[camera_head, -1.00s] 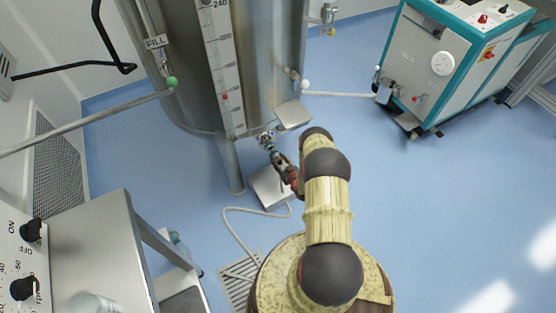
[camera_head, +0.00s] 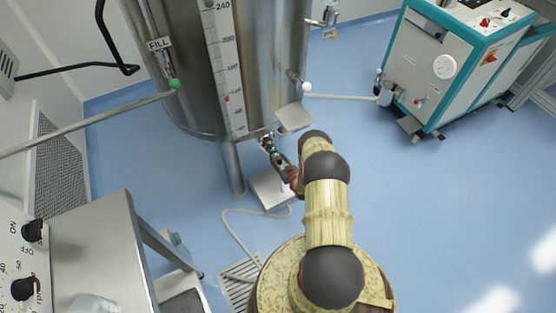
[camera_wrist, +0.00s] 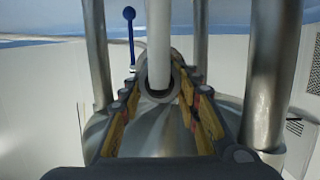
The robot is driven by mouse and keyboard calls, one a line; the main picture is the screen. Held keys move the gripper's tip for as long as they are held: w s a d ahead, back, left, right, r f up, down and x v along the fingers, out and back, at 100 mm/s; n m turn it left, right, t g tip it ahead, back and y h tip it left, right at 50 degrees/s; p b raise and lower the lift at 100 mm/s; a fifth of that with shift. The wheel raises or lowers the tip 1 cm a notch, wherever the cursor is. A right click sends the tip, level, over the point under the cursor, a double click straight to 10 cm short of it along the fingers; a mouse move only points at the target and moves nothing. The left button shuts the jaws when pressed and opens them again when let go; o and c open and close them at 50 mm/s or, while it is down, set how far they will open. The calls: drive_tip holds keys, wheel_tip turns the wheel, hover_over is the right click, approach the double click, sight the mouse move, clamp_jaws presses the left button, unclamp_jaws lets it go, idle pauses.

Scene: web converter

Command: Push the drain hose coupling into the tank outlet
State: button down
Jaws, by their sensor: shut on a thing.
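The steel tank (camera_head: 272,60) stands on legs at the back in the head view. My gripper (camera_head: 269,146) is low at the tank's lower front edge. In the wrist view my gripper (camera_wrist: 159,72) is shut on the drain hose coupling, a grey ring (camera_wrist: 147,88) between the two fingers. A white hose (camera_wrist: 158,30) runs up from the ring in that picture. The tank's rounded bottom (camera_wrist: 150,138) is behind it. I cannot make out the tank outlet, or whether the coupling touches it; the gripper and coupling cover that area.
Tank legs (camera_wrist: 98,55) stand on both sides of the gripper, the right one (camera_wrist: 268,75) close. A blue-handled lever (camera_wrist: 131,35) is near the left finger. A pale plate (camera_head: 270,190) and a floor drain grate (camera_head: 238,290) lie below. Open blue floor (camera_head: 440,210) is at right.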

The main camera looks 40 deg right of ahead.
drive_tip(key=shift+w+d+r, duration=0.1)
drive_tip(key=shift+w+d, duration=0.2)
drive_tip(key=shift+w, duration=0.6)
idle(0.7)
drive_tip(key=c, duration=1.3)
unclamp_jaws()
drive_tip(key=shift+o, duration=0.4)
drive_tip(key=shift+s, duration=0.1)
drive_tip(key=v, duration=1.2)
